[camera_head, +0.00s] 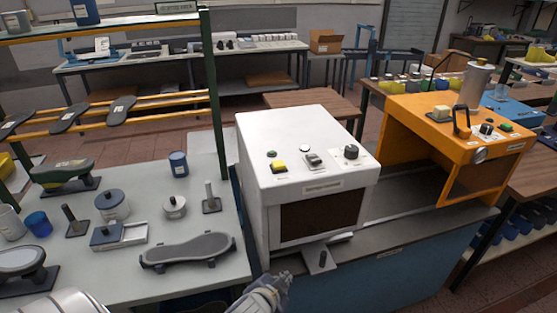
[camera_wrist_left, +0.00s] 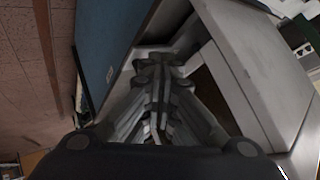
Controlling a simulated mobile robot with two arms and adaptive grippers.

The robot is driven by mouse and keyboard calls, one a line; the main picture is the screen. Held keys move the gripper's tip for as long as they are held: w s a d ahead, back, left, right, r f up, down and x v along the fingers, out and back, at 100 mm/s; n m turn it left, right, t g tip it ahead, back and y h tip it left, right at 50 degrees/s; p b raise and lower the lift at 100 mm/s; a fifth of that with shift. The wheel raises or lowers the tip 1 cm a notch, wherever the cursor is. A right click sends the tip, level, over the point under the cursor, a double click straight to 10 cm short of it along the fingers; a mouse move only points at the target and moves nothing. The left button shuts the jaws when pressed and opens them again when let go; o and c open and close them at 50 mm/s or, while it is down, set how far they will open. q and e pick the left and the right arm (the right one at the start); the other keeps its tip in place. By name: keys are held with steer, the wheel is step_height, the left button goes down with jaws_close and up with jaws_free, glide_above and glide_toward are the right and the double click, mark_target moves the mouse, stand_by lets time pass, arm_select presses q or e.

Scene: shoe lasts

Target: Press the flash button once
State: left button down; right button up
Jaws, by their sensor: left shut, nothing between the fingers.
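A white box-shaped machine (camera_head: 300,150) stands in the middle of the head view, with a dark window (camera_head: 318,214) in its front. Its top carries a yellow button (camera_head: 279,166), a grey switch (camera_head: 313,160), a black knob (camera_head: 351,152) and a small round white-faced part (camera_head: 305,148). I cannot read the labels, so which control is the flash button is unclear. My left gripper (camera_head: 283,279) is low in front of the machine, below the controls and apart from them. In the left wrist view its fingers (camera_wrist_left: 158,66) are together and empty, with the machine's front (camera_wrist_left: 255,70) beside them.
A small metal bracket (camera_head: 320,258) juts out below the window. An orange machine (camera_head: 420,130) stands to the right. A table (camera_head: 215,262) at left holds several tools, cans and a grey shoe form (camera_head: 187,250). Open air lies above the white machine.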

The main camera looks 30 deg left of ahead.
arm_select(q)
steer(key=w+d+r+m+t+h, duration=0.1)
steer(key=w+r+m+t, duration=0.35)
steer(key=r, duration=0.95)
steer(key=w+r+m+t, duration=0.3)
steer(key=w+r+t, duration=0.3)
steer(key=r, duration=0.8)
steer(key=d+r+m+h+p, duration=0.1)
steer(key=d+r+m+h, duration=0.9)
steer(key=r+m+h, duration=0.7)
steer(key=m+g+y, duration=1.1)
steer(key=m+y, duration=0.4)
steer(key=m, duration=0.2)
glide_above(281, 165)
step_height(281, 165, down, 8)
steer(key=shift+f, duration=0.25)
steer(key=shift+a, duration=0.1)
step_height(281, 165, down, 9)
steer(key=b, duration=0.7)
steer(key=shift+r, duration=0.1)
